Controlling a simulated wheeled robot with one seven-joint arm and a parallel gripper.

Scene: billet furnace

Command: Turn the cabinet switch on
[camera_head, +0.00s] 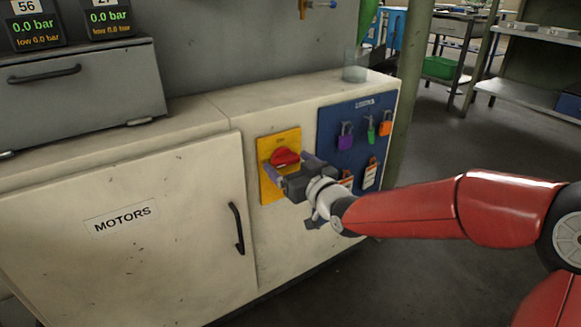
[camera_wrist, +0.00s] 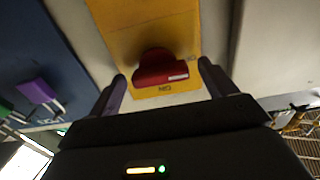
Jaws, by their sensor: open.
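The cabinet switch is a red rotary knob (camera_head: 284,157) on a yellow plate (camera_head: 292,139) on the front of a white cabinet (camera_head: 225,120). In the wrist view the red knob (camera_wrist: 162,68) lies between the fingertips, with the yellow plate (camera_wrist: 150,25) behind it and an upside-down "ON" label on the plate. My gripper (camera_head: 291,166) is in front of the plate, its fingers open on either side of the knob. In the wrist view my gripper (camera_wrist: 162,72) shows a gap between each finger and the knob. My gripper hides the lower part of the plate in the head view.
A blue lockout board (camera_head: 330,130) with padlocks and tags is right of the switch. The "MOTORS" door (camera_head: 120,250) with a black handle (camera_head: 237,228) is to the left. A grey box (camera_head: 80,95) and a clear container (camera_head: 355,68) stand on top. Open floor lies right.

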